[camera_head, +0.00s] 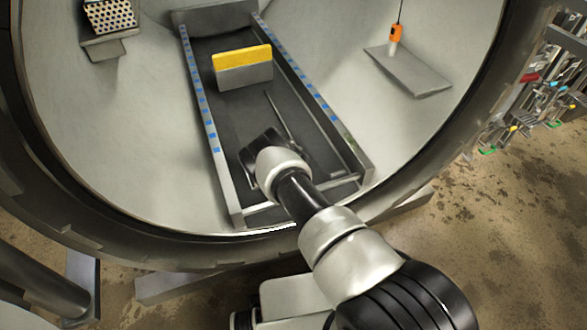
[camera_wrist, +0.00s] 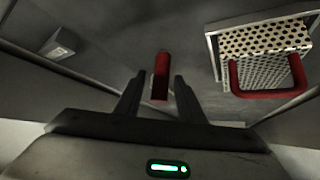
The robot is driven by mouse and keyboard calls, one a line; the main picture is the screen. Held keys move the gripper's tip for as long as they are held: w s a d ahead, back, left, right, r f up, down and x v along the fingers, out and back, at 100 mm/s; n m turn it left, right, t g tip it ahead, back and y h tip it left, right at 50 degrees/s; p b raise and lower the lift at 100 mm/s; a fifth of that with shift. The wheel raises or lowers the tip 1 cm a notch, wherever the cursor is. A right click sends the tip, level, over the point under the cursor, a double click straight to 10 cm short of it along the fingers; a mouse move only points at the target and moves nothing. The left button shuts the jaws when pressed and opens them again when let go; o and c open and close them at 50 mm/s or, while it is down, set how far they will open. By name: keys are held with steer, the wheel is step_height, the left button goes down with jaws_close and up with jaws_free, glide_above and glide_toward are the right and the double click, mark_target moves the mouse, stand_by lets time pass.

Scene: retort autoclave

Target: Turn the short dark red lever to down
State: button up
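A short dark red lever (camera_wrist: 161,70) stands upright in the middle of the wrist view. My gripper (camera_wrist: 159,78) is open, with one dark finger on each side of the lever in the picture. Gaps show between the lever and both fingertips, and I see no contact. I cannot tell whether the lever is between the fingers or a little beyond them. The lever's pivot is not clear. In the head view my gripper (camera_head: 258,158) is over the floor channel inside the vessel, partly hidden by my own arm; I cannot make out the lever there.
A perforated plate (camera_wrist: 258,42) with a red U-shaped handle (camera_wrist: 236,84) is to the right in the wrist view. In the head view, a yellow-topped block (camera_head: 243,66) stands in the channel (camera_head: 222,178). An orange device (camera_head: 396,33) hangs on a cord at right.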

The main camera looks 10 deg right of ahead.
steer(key=shift+b+x, duration=0.75)
steer(key=shift+x, duration=0.45)
steer(key=shift+c, duration=0.2)
jaws_close()
